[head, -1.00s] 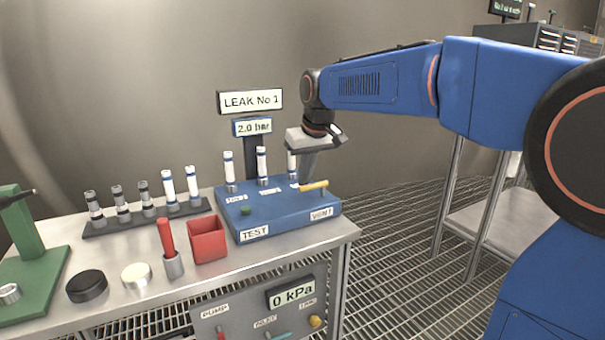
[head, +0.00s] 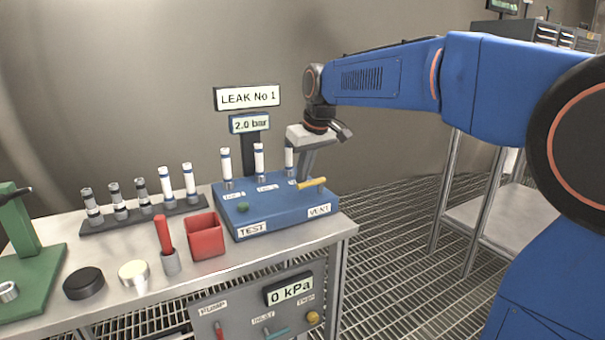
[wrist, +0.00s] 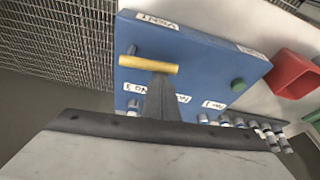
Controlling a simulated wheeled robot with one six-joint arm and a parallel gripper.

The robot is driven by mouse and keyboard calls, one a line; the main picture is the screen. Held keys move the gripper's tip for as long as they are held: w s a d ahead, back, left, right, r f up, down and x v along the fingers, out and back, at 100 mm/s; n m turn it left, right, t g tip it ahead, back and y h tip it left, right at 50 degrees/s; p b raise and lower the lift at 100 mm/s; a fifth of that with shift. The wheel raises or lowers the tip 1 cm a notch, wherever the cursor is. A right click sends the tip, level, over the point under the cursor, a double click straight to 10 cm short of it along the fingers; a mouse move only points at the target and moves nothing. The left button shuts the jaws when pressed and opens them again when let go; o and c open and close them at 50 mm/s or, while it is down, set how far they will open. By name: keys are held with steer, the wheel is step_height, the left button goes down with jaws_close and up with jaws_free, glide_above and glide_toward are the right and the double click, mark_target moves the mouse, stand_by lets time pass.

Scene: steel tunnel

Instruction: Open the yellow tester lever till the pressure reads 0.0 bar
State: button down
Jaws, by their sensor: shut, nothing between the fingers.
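The yellow tester lever (head: 312,183) lies across the right part of the blue tester block (head: 275,217), near the VENT label (head: 319,210). It also shows in the wrist view (wrist: 148,65). The display (head: 250,124) on the post behind reads 2.0 bar. My gripper (head: 301,178) points down at the block, close behind the lever's left end. In the wrist view my gripper's fingers (wrist: 159,84) are together and empty, with their tips at the lever's edge. I cannot tell whether they touch it.
White-and-blue cylinders (head: 259,160) stand upright on the block, one close beside my gripper. A green knob (head: 243,207) is at its front left. A red bin (head: 205,236) and a rack of cylinders (head: 145,214) stand to the left. Grating floor is open on the right.

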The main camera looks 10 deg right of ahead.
steer(key=s+n, duration=0.1)
steer(key=n, duration=0.1)
steer(key=s+n+y, duration=0.1)
steer(key=n, duration=0.1)
steer(key=shift+d+n+g, duration=0.3)
steer(key=shift+d+g, duration=0.1)
steer(key=n, duration=0.2)
steer(key=s+d+n+g+y, duration=0.1)
steer(key=n, duration=0.1)
steer(key=shift+s+d, duration=0.2)
steer(key=n, duration=0.1)
steer(key=d+n+g, duration=0.1)
steer(key=n, duration=0.1)
steer(key=shift+s, duration=0.3)
steer(key=n, duration=0.1)
steer(key=d+n+g, duration=0.1)
steer(key=d+n, duration=0.1)
steer(key=n, duration=0.1)
steer(key=shift+s+d+g, duration=0.15)
steer(key=shift+s+g, duration=0.1)
steer(key=shift+g, duration=0.05)
steer(key=shift+d, duration=0.1)
step_height(320, 180, up, 10)
steer(key=shift+a, duration=0.2)
stand_by(0.4)
